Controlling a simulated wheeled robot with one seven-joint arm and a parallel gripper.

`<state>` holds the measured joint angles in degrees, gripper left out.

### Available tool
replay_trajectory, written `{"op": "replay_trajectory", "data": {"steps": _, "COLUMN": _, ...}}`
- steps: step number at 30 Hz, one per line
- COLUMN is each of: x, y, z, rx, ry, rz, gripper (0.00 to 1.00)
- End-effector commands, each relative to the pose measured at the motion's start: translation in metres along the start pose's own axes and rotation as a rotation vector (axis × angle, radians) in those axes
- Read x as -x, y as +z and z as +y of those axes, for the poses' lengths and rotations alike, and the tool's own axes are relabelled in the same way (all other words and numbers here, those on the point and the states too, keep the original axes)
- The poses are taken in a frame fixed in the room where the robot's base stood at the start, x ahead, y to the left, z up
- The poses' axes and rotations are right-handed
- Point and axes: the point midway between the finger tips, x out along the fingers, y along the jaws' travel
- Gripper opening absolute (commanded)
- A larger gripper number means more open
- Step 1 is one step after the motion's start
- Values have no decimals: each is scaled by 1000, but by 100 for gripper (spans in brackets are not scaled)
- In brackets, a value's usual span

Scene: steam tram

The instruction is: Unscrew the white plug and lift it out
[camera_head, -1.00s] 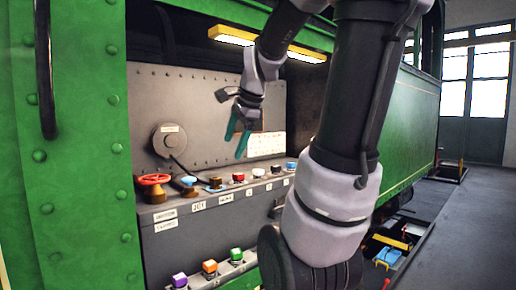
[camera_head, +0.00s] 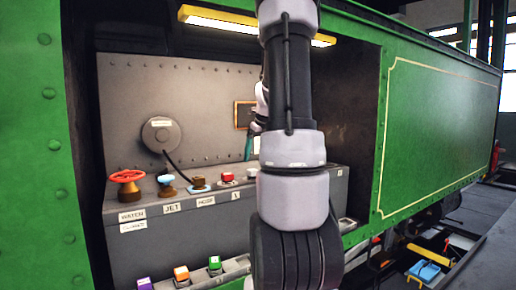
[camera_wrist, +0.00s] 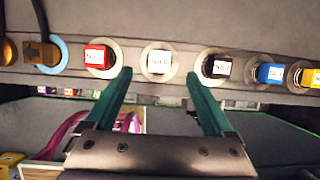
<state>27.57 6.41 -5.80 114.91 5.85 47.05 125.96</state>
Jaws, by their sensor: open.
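The white plug (camera_wrist: 159,62) sits in a pale round collar on the grey ledge, in the upper middle of the wrist view. It has a label on its face. My gripper (camera_wrist: 158,78) is open, its two green fingers spread to either side below the plug, with nothing between them. I cannot tell the exact distance from fingertips to plug.
A red plug (camera_wrist: 98,57) is left of the white one, and a black plug (camera_wrist: 217,66) is right. Blue (camera_wrist: 270,73) and yellow plugs (camera_wrist: 309,78) are farther right. A red handwheel (camera_head: 126,184) stands at the ledge's left end. Coloured blocks (camera_head: 181,273) line a lower shelf.

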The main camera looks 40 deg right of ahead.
Motion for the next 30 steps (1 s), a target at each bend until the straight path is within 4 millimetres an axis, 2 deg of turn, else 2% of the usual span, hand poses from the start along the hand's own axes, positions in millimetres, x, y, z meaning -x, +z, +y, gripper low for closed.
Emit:
{"op": "replay_trajectory", "data": {"steps": 1, "x": -11, "y": -1, "z": 0, "rx": -1, "ry": 2, "rz": 3, "gripper": 87}}
{"op": "replay_trajectory", "data": {"steps": 6, "x": -41, "y": -1, "z": 0, "rx": 0, "ry": 1, "rz": 3, "gripper": 87}}
{"op": "replay_trajectory", "data": {"steps": 12, "x": -66, "y": 0, "z": 0, "rx": 2, "ry": 1, "rz": 1, "gripper": 87}}
{"op": "replay_trajectory", "data": {"steps": 18, "x": -75, "y": 0, "z": 0, "rx": 2, "ry": 0, "rz": -1, "gripper": 87}}
{"op": "replay_trajectory", "data": {"steps": 25, "x": -75, "y": 0, "z": 0, "rx": 2, "ry": 0, "rz": -1, "gripper": 87}}
{"op": "replay_trajectory", "data": {"steps": 29, "x": -75, "y": 0, "z": 0, "rx": 2, "ry": 0, "rz": -1, "gripper": 38}}
{"op": "replay_trajectory", "data": {"steps": 30, "x": -75, "y": 0, "z": 0, "rx": 2, "ry": 0, "rz": -1, "gripper": 22}}
